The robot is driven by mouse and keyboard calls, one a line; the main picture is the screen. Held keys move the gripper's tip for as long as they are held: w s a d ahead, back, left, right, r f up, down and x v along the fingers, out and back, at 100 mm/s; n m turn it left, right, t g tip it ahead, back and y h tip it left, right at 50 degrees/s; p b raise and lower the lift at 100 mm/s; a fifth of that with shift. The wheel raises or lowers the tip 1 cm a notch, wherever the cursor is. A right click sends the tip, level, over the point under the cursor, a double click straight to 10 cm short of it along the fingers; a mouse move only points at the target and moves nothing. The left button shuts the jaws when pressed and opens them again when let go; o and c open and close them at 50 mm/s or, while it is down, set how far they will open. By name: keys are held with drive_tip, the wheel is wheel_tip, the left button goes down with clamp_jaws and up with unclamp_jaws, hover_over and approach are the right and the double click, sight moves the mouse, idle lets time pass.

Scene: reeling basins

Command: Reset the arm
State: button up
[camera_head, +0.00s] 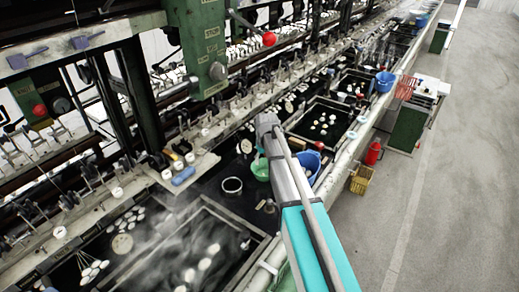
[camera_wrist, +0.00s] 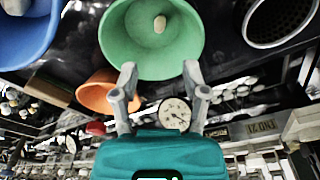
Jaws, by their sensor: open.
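My gripper (camera_wrist: 160,72) shows in the wrist view with its two grey fingers spread apart and nothing held between them. A green bowl (camera_wrist: 150,45) lies beyond the fingertips, with a small pale cocoon-like piece in it. The fingertips overlap the bowl's lower edge in the picture; I cannot tell whether they touch it. In the head view my grey and teal arm reaches up from the bottom over the basin edge, and the gripper itself cannot be made out. The green bowl (camera_head: 260,169) shows just left of the arm there.
A blue bowl (camera_wrist: 22,35), an orange bowl (camera_wrist: 98,93), a round dial (camera_wrist: 174,115) and a dark perforated round vessel (camera_wrist: 280,18) surround the gripper. Steam rises over the near basin at lower left. A red container (camera_head: 373,152) and yellow crate (camera_head: 361,180) stand beside the clear grey floor.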

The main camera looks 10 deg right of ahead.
drive_tip(key=s+d+m+g, duration=0.1)
drive_tip(key=s+m, duration=0.1)
drive_tip(key=s, duration=2.4)
drive_tip(key=shift+m, duration=0.4)
